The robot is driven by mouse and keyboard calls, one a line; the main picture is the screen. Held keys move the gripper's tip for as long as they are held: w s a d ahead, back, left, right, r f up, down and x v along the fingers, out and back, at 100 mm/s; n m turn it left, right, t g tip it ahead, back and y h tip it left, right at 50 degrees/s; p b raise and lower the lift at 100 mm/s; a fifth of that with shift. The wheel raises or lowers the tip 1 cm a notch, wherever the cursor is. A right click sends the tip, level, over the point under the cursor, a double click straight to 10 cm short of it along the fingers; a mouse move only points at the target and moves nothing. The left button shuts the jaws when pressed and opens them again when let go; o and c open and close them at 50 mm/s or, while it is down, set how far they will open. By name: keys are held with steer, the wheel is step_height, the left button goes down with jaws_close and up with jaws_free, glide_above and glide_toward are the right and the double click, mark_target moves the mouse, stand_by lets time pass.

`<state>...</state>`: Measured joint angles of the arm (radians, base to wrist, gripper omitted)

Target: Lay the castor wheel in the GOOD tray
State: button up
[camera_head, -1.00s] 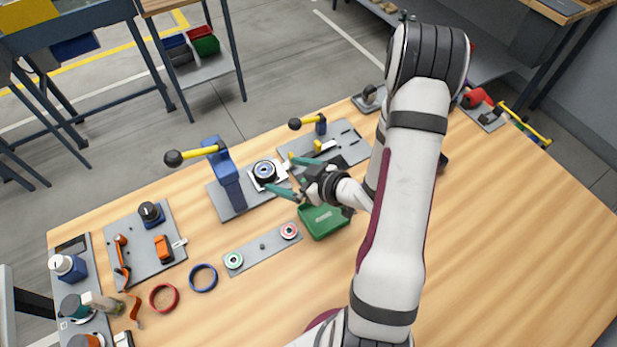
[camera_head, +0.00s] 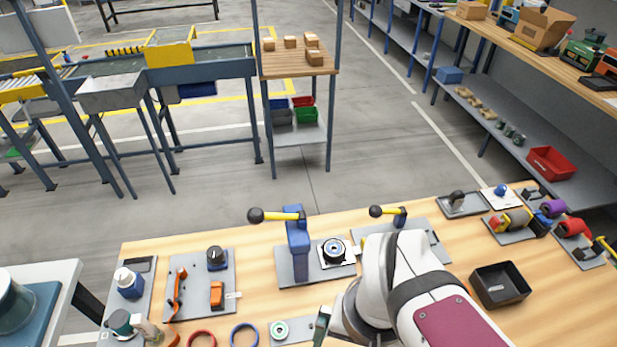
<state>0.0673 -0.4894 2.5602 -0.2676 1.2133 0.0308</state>
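What looks like the castor wheel (camera_head: 456,198), a small dark wheel, sits on a grey plate at the back right of the bench. The green tray, with a label too small to read, is hidden behind my arm now. My gripper (camera_head: 320,326) is mostly out of sight at the bottom edge.
A blue press (camera_head: 298,245) with a yellow lever stands on a grey plate beside a round black part (camera_head: 334,251). A second yellow lever (camera_head: 388,212) is behind my arm. A black bin (camera_head: 500,284) stands at the right. Bare wood lies between the bin and the back plates.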

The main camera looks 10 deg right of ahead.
steer(key=shift+g+y, duration=0.4)
steer(key=shift+y, duration=0.2)
steer(key=s+a, duration=0.1)
steer(key=s+a+r, duration=0.1)
steer(key=a, duration=0.1)
steer(key=shift+s+a+r, duration=0.15)
steer(key=shift+s, duration=0.2)
steer(key=shift+w, duration=0.1)
steer(key=n+h, duration=0.2)
steer(key=n, duration=2.1)
glide_above(335, 245)
steer(key=s, duration=0.2)
step_height(335, 245, down, 3)
steer(key=f, duration=1)
steer(key=w+f, duration=0.1)
steer(key=f, duration=0.5)
steer(key=shift+w+a+f, duration=0.1)
steer(key=shift+a, duration=0.05)
steer(key=c, duration=1.6)
